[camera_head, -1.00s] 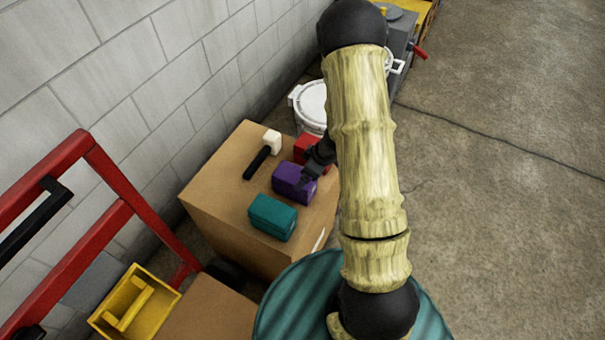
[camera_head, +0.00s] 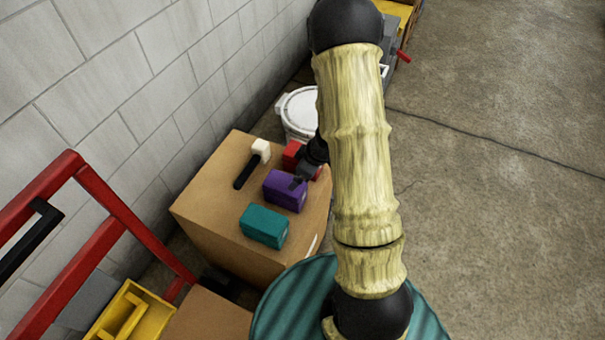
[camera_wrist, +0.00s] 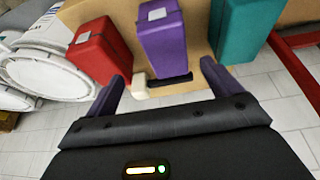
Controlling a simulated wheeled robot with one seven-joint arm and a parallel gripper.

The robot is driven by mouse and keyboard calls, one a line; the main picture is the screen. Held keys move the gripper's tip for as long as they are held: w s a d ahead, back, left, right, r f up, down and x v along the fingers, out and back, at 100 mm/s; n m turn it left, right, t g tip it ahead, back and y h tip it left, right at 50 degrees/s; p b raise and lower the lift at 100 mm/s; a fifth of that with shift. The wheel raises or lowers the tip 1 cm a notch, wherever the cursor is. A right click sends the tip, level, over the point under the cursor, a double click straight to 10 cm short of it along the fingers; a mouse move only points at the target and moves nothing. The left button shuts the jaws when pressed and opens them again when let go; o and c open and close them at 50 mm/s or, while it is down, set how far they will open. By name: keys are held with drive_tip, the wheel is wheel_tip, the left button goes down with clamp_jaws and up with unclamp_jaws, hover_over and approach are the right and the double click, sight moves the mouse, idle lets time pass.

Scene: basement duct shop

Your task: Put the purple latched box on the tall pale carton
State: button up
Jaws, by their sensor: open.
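The purple latched box (camera_head: 284,191) lies on top of a tall tan cardboard carton (camera_head: 207,183), between a teal box (camera_head: 263,226) and a red box (camera_head: 291,155). My gripper (camera_head: 303,178) is at the right end of the purple box in the head view. In the wrist view my gripper (camera_wrist: 162,84) is open, with the purple box (camera_wrist: 163,38) ahead between the lines of its two fingers. Nothing is held. In the head view my arm hides part of the red box, and the fingertips are too small to judge contact.
A black-handled mallet (camera_head: 251,165) lies on the carton near the wall. A white lidded drum (camera_head: 297,113) stands behind it. A red frame (camera_head: 130,214), a yellow tray (camera_head: 128,316) and a lower carton (camera_head: 208,318) are at lower left. Open concrete floor (camera_head: 490,220) lies right.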

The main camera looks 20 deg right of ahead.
drive_tip(key=s+r+m+t+h, duration=0.1)
drive_tip(key=s+r+m+h, duration=0.3)
drive_tip(key=r, duration=0.8)
drive_tip(key=s+a+r+m+g, duration=0.1)
drive_tip(key=s+a+r+m, duration=0.1)
drive_tip(key=s, duration=0.3)
drive_tip(key=s+a+r+m+y, duration=0.1)
drive_tip(key=s+a+r+m, duration=0.1)
drive_tip(key=s+a+r, duration=0.1)
drive_tip(key=shift+s+r+m+g, duration=0.3)
drive_tip(key=shift+s+r+g, duration=0.1)
drive_tip(key=shift+s, duration=0.45)
drive_tip(key=w+p+v, duration=0.2)
drive_tip(key=p+v, duration=0.7)
drive_tip(key=shift+r, duration=0.2)
drive_tip(key=shift+d, duration=0.15)
